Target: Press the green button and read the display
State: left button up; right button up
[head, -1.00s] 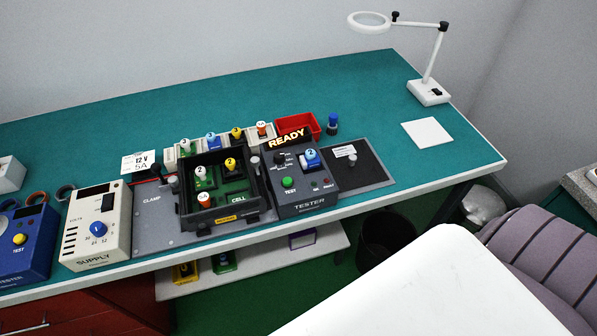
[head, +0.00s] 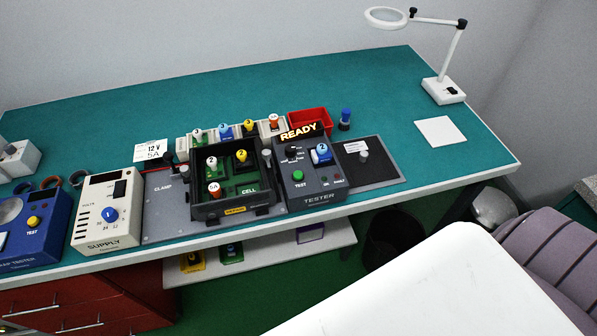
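The green button (head: 298,175) sits on the front left of the dark grey tester (head: 322,199), above its TEST label. The tester's display (head: 302,132) stands at its back edge and reads READY in lit letters. A blue-topped plug (head: 322,153) marked 2 stands in the tester. Left of the tester is the black cell tray (head: 236,211) with white, yellow and orange-topped plugs in it. Neither of my grippers shows in the head view.
The white supply box (head: 106,218) and a blue tester (head: 22,250) stand at the left. A red bin (head: 309,118), a blue-capped item (head: 345,118) and a magnifier lamp (head: 444,90) stand farther back. The teal bench (head: 250,92) is clear behind them. A white surface (head: 430,290) fills the lower right.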

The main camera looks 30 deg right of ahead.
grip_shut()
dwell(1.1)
